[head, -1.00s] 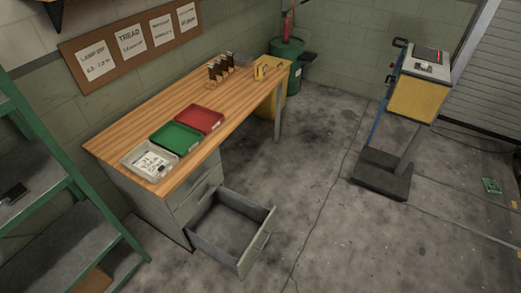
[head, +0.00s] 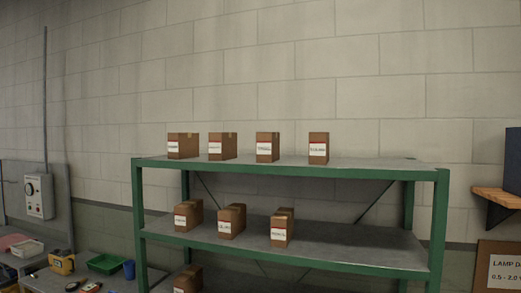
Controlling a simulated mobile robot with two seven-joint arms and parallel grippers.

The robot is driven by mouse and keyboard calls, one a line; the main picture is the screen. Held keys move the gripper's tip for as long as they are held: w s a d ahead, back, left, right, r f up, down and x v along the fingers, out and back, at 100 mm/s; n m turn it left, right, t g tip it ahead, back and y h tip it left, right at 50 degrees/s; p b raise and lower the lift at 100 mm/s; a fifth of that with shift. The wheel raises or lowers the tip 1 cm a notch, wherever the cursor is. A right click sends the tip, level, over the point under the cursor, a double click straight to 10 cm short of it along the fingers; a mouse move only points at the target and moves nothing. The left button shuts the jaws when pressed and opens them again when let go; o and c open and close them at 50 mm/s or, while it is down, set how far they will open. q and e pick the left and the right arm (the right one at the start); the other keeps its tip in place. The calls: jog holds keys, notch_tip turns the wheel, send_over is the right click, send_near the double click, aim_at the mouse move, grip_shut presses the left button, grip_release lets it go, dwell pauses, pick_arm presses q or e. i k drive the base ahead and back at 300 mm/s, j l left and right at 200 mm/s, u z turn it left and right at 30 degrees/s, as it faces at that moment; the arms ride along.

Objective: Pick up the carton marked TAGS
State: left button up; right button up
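Several brown cartons with white and red labels stand on a green-framed shelf unit (head: 290,265). On the top shelf are a carton at the left (head: 183,146), one beside it (head: 222,146), a third (head: 268,147) and a fourth at the right (head: 319,148). On the middle shelf are three cartons: left (head: 188,216), middle (head: 231,221) and right (head: 282,228). Part of another carton (head: 188,279) shows on a lower shelf. The labels are too small to read, so I cannot tell which is marked TAGS. Neither gripper is in view.
At the lower left is a bench with a yellow device (head: 62,263), a green tray (head: 104,263) and a blue cup (head: 129,269). A grey control box (head: 39,196) is on the left. A wooden wall shelf (head: 497,197) juts out at the right. The floor is out of view.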

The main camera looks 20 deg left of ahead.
aim_at(268, 143)
jog(key=u, duration=0.7)
jog(key=i+u, duration=0.15)
jog(key=i, duration=0.35)
jog(key=i+l+u, duration=0.2)
jog(key=i, duration=0.3)
jog(key=i+l+u, duration=0.15)
jog(key=i, duration=0.4)
jog(key=i+l+u, duration=0.15)
jog(key=i, duration=0.35)
